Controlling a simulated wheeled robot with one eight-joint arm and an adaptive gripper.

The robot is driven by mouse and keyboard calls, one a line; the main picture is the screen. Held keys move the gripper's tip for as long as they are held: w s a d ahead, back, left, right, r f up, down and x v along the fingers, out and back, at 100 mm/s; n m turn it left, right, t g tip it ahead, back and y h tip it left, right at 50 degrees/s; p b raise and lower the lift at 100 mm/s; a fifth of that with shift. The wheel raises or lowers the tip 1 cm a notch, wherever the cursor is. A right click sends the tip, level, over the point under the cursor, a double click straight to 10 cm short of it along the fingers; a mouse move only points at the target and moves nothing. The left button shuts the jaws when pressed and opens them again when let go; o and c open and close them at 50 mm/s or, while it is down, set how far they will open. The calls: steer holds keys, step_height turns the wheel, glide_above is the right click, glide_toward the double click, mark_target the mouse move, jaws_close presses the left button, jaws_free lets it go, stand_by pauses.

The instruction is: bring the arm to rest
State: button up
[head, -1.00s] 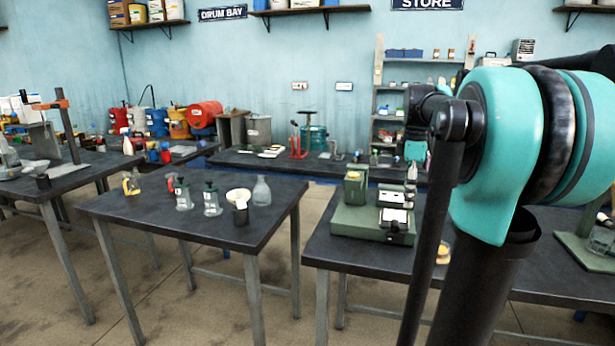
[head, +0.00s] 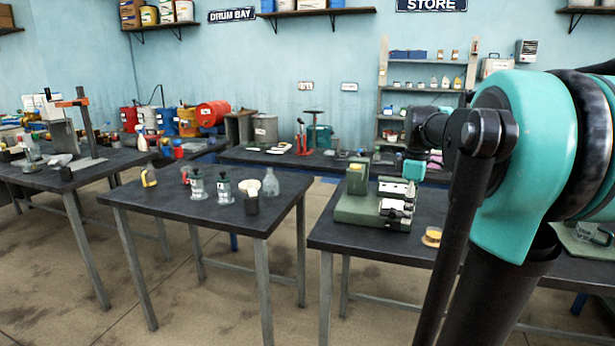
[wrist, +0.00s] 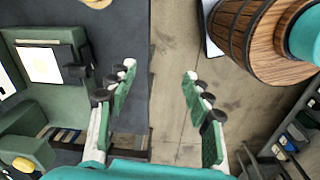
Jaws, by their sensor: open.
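My gripper (wrist: 160,92) is open and empty in the wrist view, its two green-padded fingers wide apart. Behind the gap are the edge of a dark table and the brown floor. My arm's teal and black links fill the right side of the head view; the fingers cannot be made out there. A green machine (head: 372,208) stands on the dark table at centre right in the head view. It also shows at the left of the wrist view (wrist: 52,112), apart from the fingers.
A wooden barrel (wrist: 238,38) stands at upper right in the wrist view. Shelves (head: 425,95) stand behind.

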steer(key=s+a+f+m+t, duration=0.1)
steer(key=s+a+f+m, duration=0.2)
steer(key=f, duration=0.5)
steer(key=s+a+f+m+t, duration=0.1)
steer(key=s+a+f+m, duration=0.2)
steer(key=s+f+m, duration=0.2)
steer(key=s+a+f+m+t, duration=0.1)
steer(key=s+a+f+m, duration=0.2)
steer(key=s+f, duration=0.6)
step_height(320, 180, down, 3)
steer(key=shift+r+m+t, duration=0.1)
steer(key=shift+m+t, duration=0.2)
steer(key=shift+m, duration=0.5)
